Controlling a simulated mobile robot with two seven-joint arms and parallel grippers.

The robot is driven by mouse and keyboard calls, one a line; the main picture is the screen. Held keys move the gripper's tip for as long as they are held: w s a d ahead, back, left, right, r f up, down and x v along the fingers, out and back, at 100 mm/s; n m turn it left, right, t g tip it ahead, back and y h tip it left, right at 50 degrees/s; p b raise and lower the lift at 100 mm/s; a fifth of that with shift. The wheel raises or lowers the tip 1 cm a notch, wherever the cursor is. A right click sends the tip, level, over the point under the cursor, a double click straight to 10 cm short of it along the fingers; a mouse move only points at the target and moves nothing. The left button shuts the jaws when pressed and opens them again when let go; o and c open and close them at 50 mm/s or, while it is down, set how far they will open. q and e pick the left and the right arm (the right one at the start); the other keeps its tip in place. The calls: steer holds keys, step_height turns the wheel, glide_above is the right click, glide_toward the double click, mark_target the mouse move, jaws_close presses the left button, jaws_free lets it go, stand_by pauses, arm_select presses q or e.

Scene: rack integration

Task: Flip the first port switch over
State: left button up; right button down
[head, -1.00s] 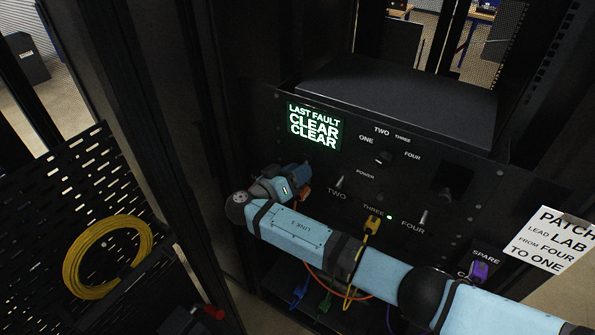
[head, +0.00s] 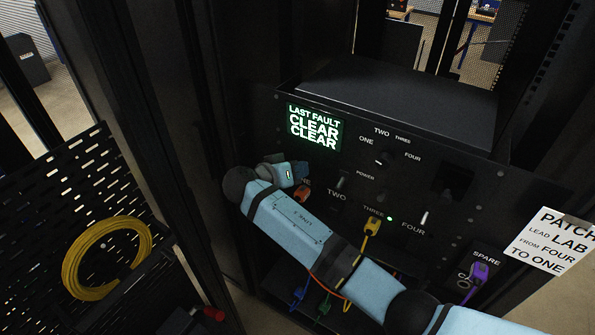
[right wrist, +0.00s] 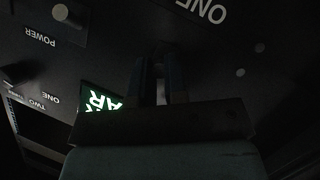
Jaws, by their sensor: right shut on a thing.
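The black panel (head: 400,185) has port labels ONE, TWO, THREE and FOUR. My right gripper (head: 305,171) is at the panel's left part, just above the ONE label (head: 304,183). In the right wrist view its two fingers (right wrist: 161,85) are close together, shut on a small switch lever (right wrist: 160,92) near the large ONE lettering (right wrist: 202,9). The lever is mostly hidden by the fingers, so its tilt cannot be told. My left gripper is not in view.
A lit screen (head: 314,127) reads LAST FAULT CLEAR CLEAR. A rotary knob (head: 383,159) is at upper middle. A pegboard (head: 40,210) with a yellow cable coil stands left.

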steer(key=shift+w+r+g+y, duration=0.1)
steer(key=shift+r+g+y, duration=0.35)
steer(key=shift+g+y, duration=0.45)
steer(key=shift+n, duration=0.3)
steer(key=c, duration=1.1)
jaws_free()
steer(key=shift+c, duration=0.2)
steer(key=shift+r, duration=0.1)
